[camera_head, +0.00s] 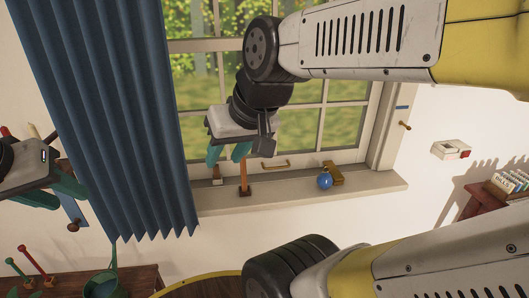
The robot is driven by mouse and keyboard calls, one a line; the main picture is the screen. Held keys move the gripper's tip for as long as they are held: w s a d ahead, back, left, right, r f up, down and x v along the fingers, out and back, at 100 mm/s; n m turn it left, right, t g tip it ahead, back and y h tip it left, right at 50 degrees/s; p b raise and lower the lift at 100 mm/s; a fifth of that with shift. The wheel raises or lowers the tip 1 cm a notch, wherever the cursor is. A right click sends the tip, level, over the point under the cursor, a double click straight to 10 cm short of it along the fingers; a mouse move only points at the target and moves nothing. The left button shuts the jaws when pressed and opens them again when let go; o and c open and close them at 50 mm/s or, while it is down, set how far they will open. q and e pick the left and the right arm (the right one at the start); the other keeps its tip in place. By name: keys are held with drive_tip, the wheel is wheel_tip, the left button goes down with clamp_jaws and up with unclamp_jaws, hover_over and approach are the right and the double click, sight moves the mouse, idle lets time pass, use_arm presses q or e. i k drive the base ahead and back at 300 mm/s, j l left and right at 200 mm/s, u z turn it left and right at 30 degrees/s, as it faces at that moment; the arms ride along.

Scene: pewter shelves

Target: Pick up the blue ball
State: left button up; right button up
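The blue ball (324,180) rests on the window sill (375,184), right of the middle of the head view, close beside a yellow-brown object (334,170). My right gripper (228,154) has teal fingers and appears left of the ball in the picture, in front of the window. Its fingers look apart with nothing between them. My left gripper (54,194) is at the far left edge, away from the ball. Part of the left gripper's body is cut off by the frame.
An upright orange-brown piece (244,177) and a smaller item (217,175) stand on the sill below my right gripper. A blue curtain (110,100) hangs left. A window handle (275,165) is above the sill. The sill right of the ball is clear.

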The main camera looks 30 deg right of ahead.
sight(325, 180)
drive_tip(key=z, duration=1.65)
drive_tip(key=l+u, duration=0.9)
drive_tip(key=u, duration=0.15)
